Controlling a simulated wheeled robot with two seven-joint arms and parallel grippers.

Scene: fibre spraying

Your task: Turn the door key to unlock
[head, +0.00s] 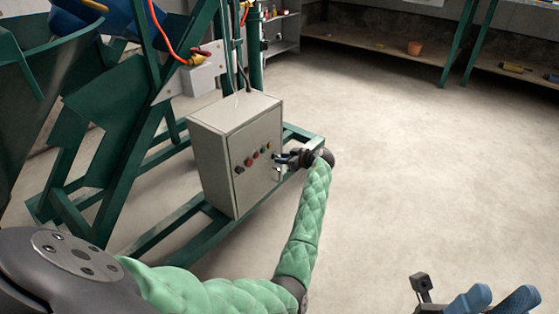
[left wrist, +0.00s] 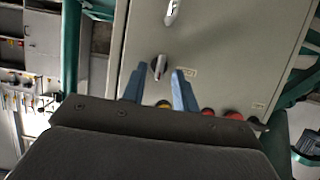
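A grey control box (head: 215,150) stands on a green steel frame, its door facing right. In the left wrist view the door (left wrist: 235,45) fills much of the picture. It has a dark round fitting with a silver key-like bar (left wrist: 158,68) and a second silver fitting (left wrist: 172,12) near the top edge. My left gripper (head: 282,158) is at the door. Its two blue fingers (left wrist: 158,82) are apart, with the key-like fitting between and just beyond their tips; contact is not visible. My right gripper (head: 495,300) is open and empty at the bottom right, away from the box.
A row of coloured buttons and switches (head: 256,157) sits on the door close to my left gripper. Red buttons (left wrist: 208,112) show behind its palm. Green frame beams (head: 165,232) surround the box's base. The floor (head: 430,150) on the right is clear.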

